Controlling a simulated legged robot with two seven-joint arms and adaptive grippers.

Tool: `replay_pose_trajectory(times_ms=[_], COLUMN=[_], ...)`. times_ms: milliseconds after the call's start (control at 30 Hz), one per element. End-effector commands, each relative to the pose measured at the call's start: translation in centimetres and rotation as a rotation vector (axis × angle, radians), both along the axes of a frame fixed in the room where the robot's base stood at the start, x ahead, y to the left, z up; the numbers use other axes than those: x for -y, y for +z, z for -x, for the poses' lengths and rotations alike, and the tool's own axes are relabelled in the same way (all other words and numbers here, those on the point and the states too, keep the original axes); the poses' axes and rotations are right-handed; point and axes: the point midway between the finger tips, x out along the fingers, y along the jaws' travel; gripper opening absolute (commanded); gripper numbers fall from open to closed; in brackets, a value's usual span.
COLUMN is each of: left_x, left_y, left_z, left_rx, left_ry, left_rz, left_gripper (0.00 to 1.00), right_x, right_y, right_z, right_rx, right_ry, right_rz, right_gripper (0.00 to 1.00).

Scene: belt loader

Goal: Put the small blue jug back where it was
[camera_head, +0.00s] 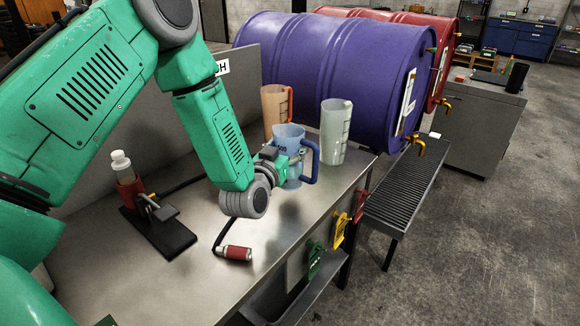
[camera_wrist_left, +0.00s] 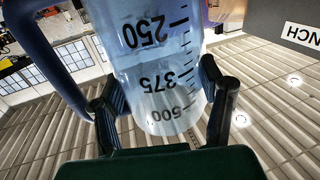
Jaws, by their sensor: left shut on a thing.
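The small blue jug (camera_head: 289,139) is translucent with a darker blue handle. It is near the far right part of the metal bench, in front of an orange jug (camera_head: 274,107) and left of a clear jug (camera_head: 335,130). My left gripper (camera_head: 278,160) is shut on the blue jug's body from the left. In the left wrist view the jug (camera_wrist_left: 155,65) shows its printed scale between the two fingers (camera_wrist_left: 165,100). Whether the jug's base touches the bench is unclear. My right gripper is not in view.
The metal bench (camera_head: 190,275) holds a black stand (camera_head: 160,230) with a bottle and a red-handled tool (camera_head: 233,253) near the front. A blue drum (camera_head: 330,70) lies behind the jugs, above a grated tray (camera_head: 405,190). Coloured tags hang off the bench's right edge.

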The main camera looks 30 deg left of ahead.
Motion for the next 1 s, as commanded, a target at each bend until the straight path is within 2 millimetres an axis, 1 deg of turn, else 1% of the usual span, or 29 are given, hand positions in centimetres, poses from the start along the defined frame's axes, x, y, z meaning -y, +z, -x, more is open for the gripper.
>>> replay_pose_trajectory(times_ms=[300, 600, 733, 767, 800, 1000], left_x=[0.4, 0.1, 0.1, 0.1, 0.1, 0.1], left_y=[-4.0, -4.3, -4.7, -4.7, -4.7, -4.6], left_z=[-0.1, -0.1, -0.1, 0.0, 0.0, -0.1], left_rx=[0.001, 0.003, 0.002, 0.001, 0.0, 0.001], left_ry=[-0.003, -0.002, -0.002, -0.001, -0.001, -0.002], left_rz=[-0.003, -0.001, -0.001, -0.001, -0.001, -0.001], left_gripper=[0.26, 0.26, 0.26, 0.73, 0.83, 0.83], right_x=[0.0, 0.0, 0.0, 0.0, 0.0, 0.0], right_y=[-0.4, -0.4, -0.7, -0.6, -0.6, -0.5], right_z=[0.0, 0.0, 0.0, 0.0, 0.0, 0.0], right_rx=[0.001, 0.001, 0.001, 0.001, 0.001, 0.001], right_ry=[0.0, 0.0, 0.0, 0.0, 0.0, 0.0], right_rz=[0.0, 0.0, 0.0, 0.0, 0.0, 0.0], right_gripper=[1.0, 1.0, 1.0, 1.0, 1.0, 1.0])
